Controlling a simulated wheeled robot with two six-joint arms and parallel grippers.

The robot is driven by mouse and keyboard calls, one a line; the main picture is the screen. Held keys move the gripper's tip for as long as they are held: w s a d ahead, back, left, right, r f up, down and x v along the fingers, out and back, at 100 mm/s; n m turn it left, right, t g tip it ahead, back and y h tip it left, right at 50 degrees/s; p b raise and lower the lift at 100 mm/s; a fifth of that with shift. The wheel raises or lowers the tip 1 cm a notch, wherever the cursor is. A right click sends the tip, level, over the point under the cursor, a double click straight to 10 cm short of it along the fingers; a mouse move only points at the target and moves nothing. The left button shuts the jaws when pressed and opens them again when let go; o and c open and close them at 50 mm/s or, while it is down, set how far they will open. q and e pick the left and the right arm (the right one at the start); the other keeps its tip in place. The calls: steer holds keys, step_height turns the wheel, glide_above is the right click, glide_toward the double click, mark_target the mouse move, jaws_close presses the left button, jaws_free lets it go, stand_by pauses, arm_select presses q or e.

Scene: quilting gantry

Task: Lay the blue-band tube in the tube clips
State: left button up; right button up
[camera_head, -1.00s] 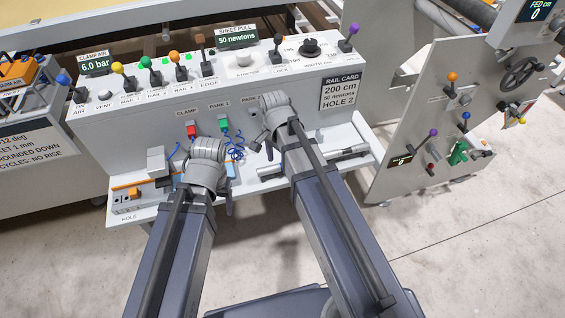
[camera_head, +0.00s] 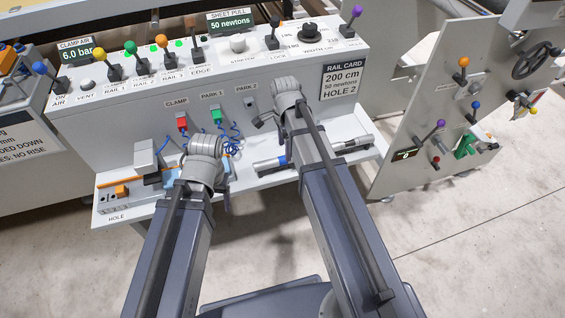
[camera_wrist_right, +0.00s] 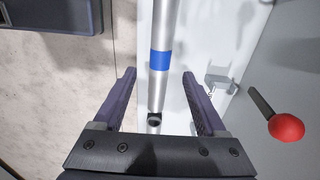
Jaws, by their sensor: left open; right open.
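The silver tube with a blue band (camera_wrist_right: 161,60) runs up the right wrist view, its dark hollow end near the gripper. My right gripper (camera_wrist_right: 159,76) is open, with one finger on each side of the tube in the picture; contact cannot be told. A small metal bracket (camera_wrist_right: 222,85) stands right of the tube; I cannot tell whether it is a tube clip. My left gripper (camera_head: 222,196) is open over the shelf, largely hidden behind its wrist.
A red-knobbed lever (camera_wrist_right: 286,127) stands close right of my right gripper. An orange-trimmed block (camera_head: 121,190) occupies the shelf's left end. Another tube section (camera_head: 352,143) shows right of my arm.

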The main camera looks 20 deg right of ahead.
mark_target(282, 157)
steer(key=shift+s+a+f+b, duration=0.1)
steer(key=shift+a+f+b, duration=0.1)
steer(key=shift+f+b, duration=1.15)
steer(key=shift+a+f+b, duration=0.2)
steer(key=shift+f+b, duration=1.05)
steer(key=shift+b, duration=0.05)
steer(key=shift+r, duration=0.1)
jaws_close()
